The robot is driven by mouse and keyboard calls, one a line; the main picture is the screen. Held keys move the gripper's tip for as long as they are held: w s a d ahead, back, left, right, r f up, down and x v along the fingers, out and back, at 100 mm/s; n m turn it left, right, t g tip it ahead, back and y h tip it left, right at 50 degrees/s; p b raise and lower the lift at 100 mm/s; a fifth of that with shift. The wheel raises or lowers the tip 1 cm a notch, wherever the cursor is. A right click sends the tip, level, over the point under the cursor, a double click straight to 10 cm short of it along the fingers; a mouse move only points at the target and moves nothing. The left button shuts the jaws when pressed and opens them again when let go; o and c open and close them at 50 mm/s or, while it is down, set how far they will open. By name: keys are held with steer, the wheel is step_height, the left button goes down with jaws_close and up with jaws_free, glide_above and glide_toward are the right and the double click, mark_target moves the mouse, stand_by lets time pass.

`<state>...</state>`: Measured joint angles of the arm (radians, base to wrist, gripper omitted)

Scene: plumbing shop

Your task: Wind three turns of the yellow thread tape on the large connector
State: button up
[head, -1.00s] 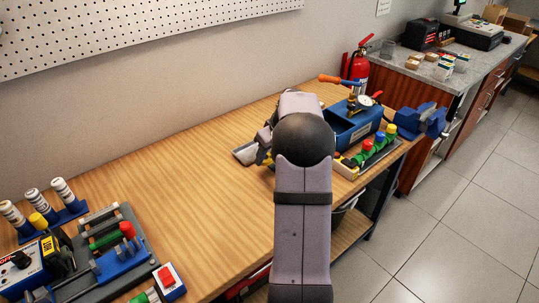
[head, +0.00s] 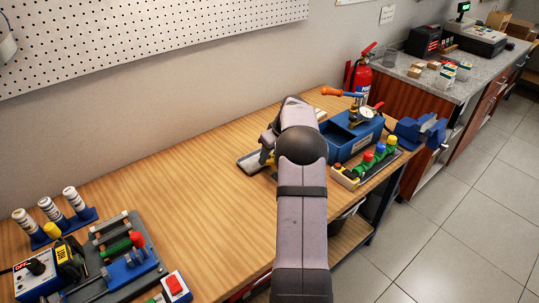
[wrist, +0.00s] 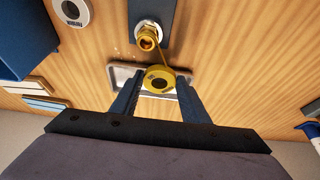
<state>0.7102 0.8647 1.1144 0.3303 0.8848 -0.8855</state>
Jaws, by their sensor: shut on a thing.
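My gripper (wrist: 158,85) is shut on the roll of yellow thread tape (wrist: 158,78), which lies between its fingertips in the wrist view. A brass connector (wrist: 148,40) sits just beyond the roll, held at the end of a dark blue block (wrist: 153,12). A thin yellow strand runs from the right side of the roll to the connector. Yellow shows around the connector, but I cannot count turns.
A grey tray (wrist: 120,73) lies under the roll. A blue bin with a gauge (head: 337,140), a strip of coloured valves (head: 362,166) and a blue vise (head: 418,131) stand to the right. A test station (head: 115,265) fills the front left. The bench's middle is clear.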

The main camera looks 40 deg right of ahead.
steer(key=shift+d, duration=0.15)
steer(key=shift+w+d+p, duration=0.15)
steer(key=shift+d+p, duration=0.5)
steer(key=shift+d, duration=0.1)
steer(key=shift+w+d+p, duration=0.15)
steer(key=shift+d+p, duration=0.45)
steer(key=shift+d, duration=0.15)
steer(key=shift+s+d+p, duration=0.3)
steer(key=shift+d+p, duration=0.05)
steer(key=shift+d, duration=0.4)
steer(key=shift+s+d+p, duration=0.25)
steer(key=shift+d+p, duration=0.05)
steer(key=shift+d, duration=0.45)
steer(key=shift+s, duration=0.1)
